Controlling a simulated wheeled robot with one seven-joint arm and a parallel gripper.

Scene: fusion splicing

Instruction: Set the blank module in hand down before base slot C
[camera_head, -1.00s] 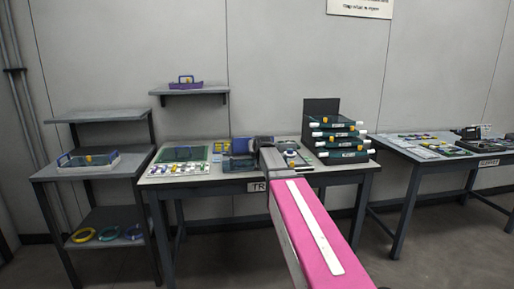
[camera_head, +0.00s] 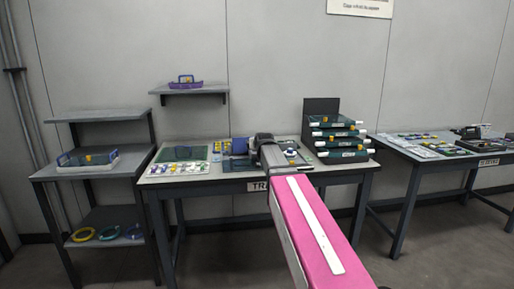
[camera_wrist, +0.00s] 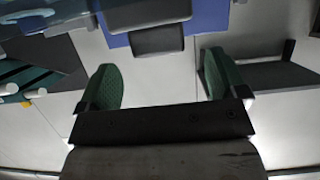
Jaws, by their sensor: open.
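My gripper (camera_wrist: 160,85) shows in the wrist view with its two green-padded fingers wide apart and nothing between their tips. Just beyond the tips is a dark grey block (camera_wrist: 157,41), beside a larger dark part over a blue panel (camera_wrist: 209,18). I cannot tell whether this block is the blank module; it is not between the fingers. In the head view my pink arm reaches over the middle table (camera_head: 230,183), and its wrist hides the gripper and what lies under it. Base slot C cannot be made out.
A rack of dark green trays (camera_head: 337,134) stands right of my wrist. A green mat (camera_head: 180,153) with small parts lies left. A purple caddy (camera_head: 185,82) sits on the wall shelf (camera_head: 190,92). Side tables stand left and right.

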